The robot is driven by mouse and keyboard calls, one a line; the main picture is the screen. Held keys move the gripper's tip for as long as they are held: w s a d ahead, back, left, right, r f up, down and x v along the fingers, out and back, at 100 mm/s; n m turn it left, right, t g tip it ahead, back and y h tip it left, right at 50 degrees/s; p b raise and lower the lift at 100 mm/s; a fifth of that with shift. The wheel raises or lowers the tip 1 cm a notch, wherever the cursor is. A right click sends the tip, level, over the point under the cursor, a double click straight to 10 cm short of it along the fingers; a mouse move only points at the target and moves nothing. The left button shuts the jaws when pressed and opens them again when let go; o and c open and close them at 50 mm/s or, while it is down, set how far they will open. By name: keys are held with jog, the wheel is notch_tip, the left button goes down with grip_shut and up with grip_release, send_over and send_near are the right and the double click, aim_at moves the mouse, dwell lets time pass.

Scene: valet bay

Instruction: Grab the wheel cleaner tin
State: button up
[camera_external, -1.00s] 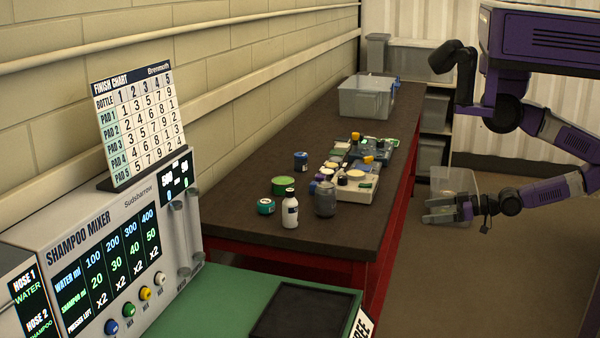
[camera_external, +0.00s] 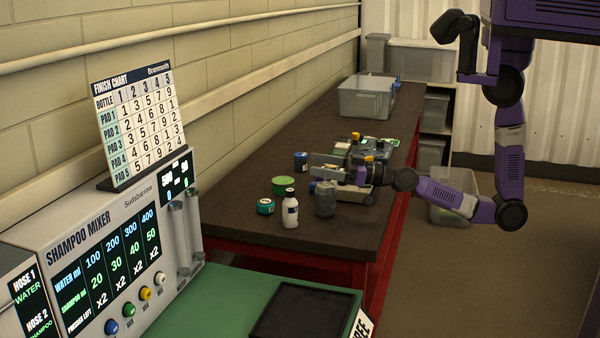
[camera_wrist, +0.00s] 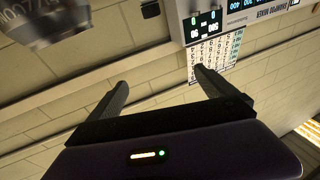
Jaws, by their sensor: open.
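My gripper (camera_external: 315,166) is open and empty, above the black-topped bench, with its fingers pointing left toward the wall. In the wrist view its two fingers (camera_wrist: 162,79) stand apart with only wall between them. Several small containers stand near the fingers: a green-topped tin (camera_external: 283,187), a teal tin (camera_external: 265,206), a blue tin (camera_external: 301,161), a white bottle (camera_external: 290,210) and a grey jar (camera_external: 325,202). I cannot read which is the wheel cleaner tin. A dark grey, lettered container (camera_wrist: 48,18) shows blurred at the upper left of the wrist view.
A clear bin (camera_external: 366,98) stands at the far end. The shampoo mixer (camera_external: 110,262) and finish chart (camera_external: 137,118) are at the left. Bare bench lies left of the tins.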

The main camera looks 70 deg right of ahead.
jog(key=w+a+r+n+g+y, duration=0.2)
jog(key=w+a+n+g+y, duration=0.15)
jog(key=w+a+n, duration=0.5)
jog(key=w+a+r+n+g+y, duration=0.2)
jog(key=w+a+n+g+y, duration=0.15)
jog(key=w+a+n, duration=0.45)
jog(key=n+g+h+b, duration=0.75)
jog(key=g+h, duration=0.35)
jog(key=h, duration=0.2)
send_over(283, 180)
jog(key=s, duration=0.1)
jog(key=shift+n, duration=0.4)
jog(key=f, duration=1.1)
jog(key=shift+a+f, duration=0.35)
jog(key=shift+f, duration=0.05)
jog(key=shift+w+d+f+p, duration=0.15)
jog(key=shift+f+p, duration=0.1)
jog(key=shift+f, duration=1)
jog(key=shift+w+d+f+p, duration=0.1)
jog(key=shift+w+f+p, duration=0.1)
jog(key=shift+f, duration=1)
jog(key=shift+w+d+f+p, duration=0.15)
jog(key=shift+f+p, duration=0.1)
jog(key=shift+f, duration=1)
jog(key=c, duration=1.7)
